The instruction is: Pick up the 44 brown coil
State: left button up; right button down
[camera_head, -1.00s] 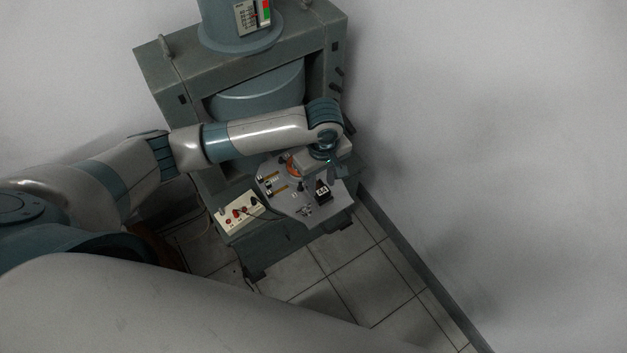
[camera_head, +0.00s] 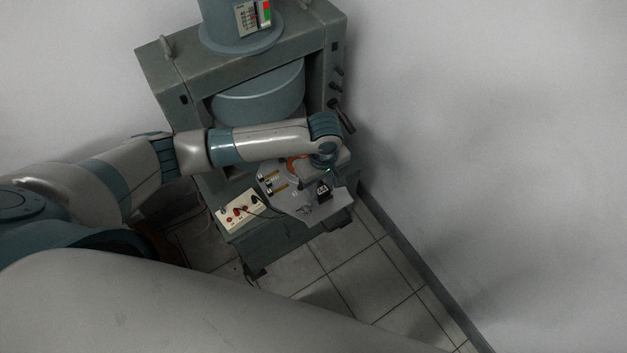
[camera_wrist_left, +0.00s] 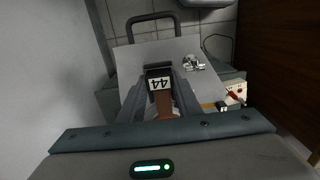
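The 44 brown coil (camera_head: 323,191) stands on the light grey plate of the bench; its dark top carries a white label reading 44. In the left wrist view, the label and black top of the coil (camera_wrist_left: 159,83) show between my fingers, with a brown part below them. My left gripper (camera_wrist_left: 159,92) has one finger on each side of the coil, spread apart. Contact with the coil's sides cannot be made out. In the head view, my left gripper (camera_head: 334,176) is just behind the coil, its fingers partly hidden by the wrist. My right gripper is not in view.
The large magnet frame (camera_head: 160,75) stands behind the bench. A cream box with red knobs (camera_head: 238,212) and a black cable sits left of the plate (camera_head: 295,203). A small metal fitting (camera_wrist_left: 192,63) lies near the coil. A wall is at right.

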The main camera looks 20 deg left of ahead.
pick_arm(q)
jog(key=shift+r, duration=0.45)
notch_tip(320, 180, up, 3)
jog(key=shift+d+r+b, duration=0.15)
jog(key=shift+b, duration=0.65)
jog(key=s+d+r+b, duration=0.1)
jog(key=d+r+b, duration=0.1)
jog(key=d+r, duration=0.5)
jog(key=d, duration=0.4)
jog(key=shift+s+d, duration=0.2)
jog(key=shift+s, duration=0.05)
jog(key=shift+a, duration=0.1)
